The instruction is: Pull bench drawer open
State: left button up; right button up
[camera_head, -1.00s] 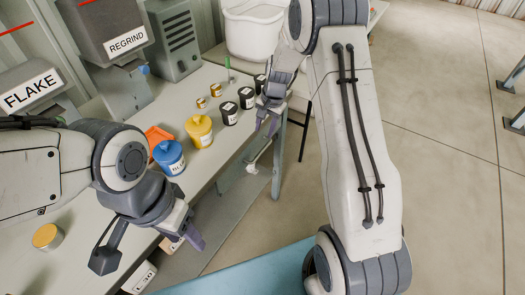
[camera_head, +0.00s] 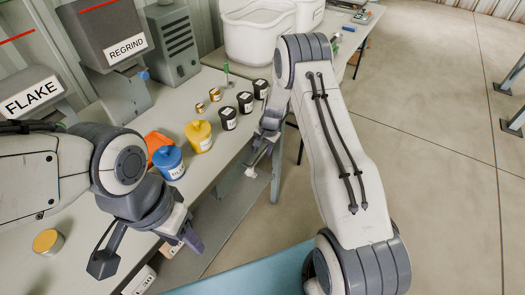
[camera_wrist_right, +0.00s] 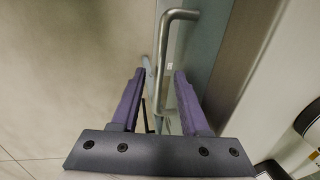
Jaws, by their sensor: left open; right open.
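The drawer handle (camera_wrist_right: 162,50), a bent grey metal bar, stands out from the bench front in the right wrist view. My right gripper (camera_wrist_right: 158,76) is open, with its purple fingers on either side of the bar; I cannot tell whether they touch it. In the head view my right gripper (camera_head: 262,150) is at the bench's front edge, partly hidden by its own wrist. The drawer front is mostly hidden in the head view. My left gripper (camera_head: 190,240) is open and empty beside the front edge of the bench (camera_head: 222,160).
On the bench stand a blue tub (camera_head: 169,162), a yellow tub (camera_head: 199,136), an orange scoop-like piece (camera_head: 156,141) and several black jars. Labelled hoppers (camera_head: 125,45) stand behind. A white bin (camera_head: 258,38) is at the back.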

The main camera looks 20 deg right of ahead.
grip_shut()
dwell(1.4)
